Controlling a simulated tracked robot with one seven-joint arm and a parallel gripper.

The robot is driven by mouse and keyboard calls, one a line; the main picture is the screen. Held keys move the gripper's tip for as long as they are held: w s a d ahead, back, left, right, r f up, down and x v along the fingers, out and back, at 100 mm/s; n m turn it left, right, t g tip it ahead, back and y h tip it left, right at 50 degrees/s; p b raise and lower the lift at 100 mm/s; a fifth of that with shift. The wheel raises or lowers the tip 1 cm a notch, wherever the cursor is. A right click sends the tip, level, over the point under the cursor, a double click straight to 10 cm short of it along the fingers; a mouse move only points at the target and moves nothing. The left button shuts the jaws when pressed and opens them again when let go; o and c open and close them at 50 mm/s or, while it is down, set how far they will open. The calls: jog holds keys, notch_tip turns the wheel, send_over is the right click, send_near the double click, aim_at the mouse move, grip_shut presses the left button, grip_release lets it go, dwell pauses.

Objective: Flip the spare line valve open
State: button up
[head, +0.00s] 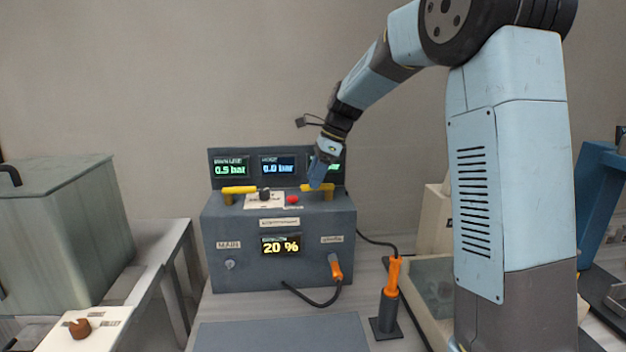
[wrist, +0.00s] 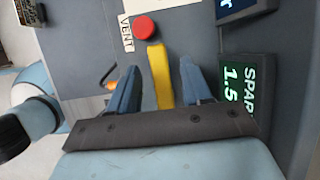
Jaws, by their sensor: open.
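The spare line valve has a yellow lever (head: 308,188) on top of the grey control box, at the right below the display row. It lies sideways, pointing left from its post. In the wrist view the yellow lever (wrist: 158,62) runs between the two blue fingers of my gripper (wrist: 160,72), with a visible gap on each side. My gripper (head: 317,180) is open and points down over the lever, hiding part of it in the head view. The spare display (wrist: 238,85) reads 1.5 in the wrist view; my gripper partly covers it in the head view.
A second yellow lever (head: 239,190) lies sideways at the box's left. A red button (wrist: 145,27), labelled VENT, is close to the spare lever. A black knob (head: 264,194) sits between the levers. An orange-handled tool (head: 393,272) stands right of the box.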

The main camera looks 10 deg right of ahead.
jog(key=shift+a+f, duration=0.2)
jog(key=shift+f, duration=0.35)
jog(key=shift+c, duration=0.4)
grip_shut()
